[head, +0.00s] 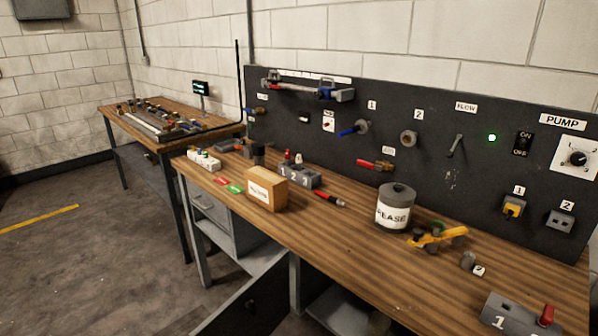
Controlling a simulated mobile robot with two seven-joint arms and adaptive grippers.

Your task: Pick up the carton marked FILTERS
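A small orange-brown carton (267,188) stands upright on the wooden workbench (330,236), near its front edge and left of the middle. A white label is on its front face, but the print is too small to read for certain. Neither of my grippers can be made out in the head view. Nothing is holding the carton.
A grey block marked 1 2 3 (300,177) stands just behind the carton. Red and green tags (229,185) lie to its left. A red-tipped tool (330,199) and a grease can (395,207) are to its right. A black control panel (420,150) rises behind.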

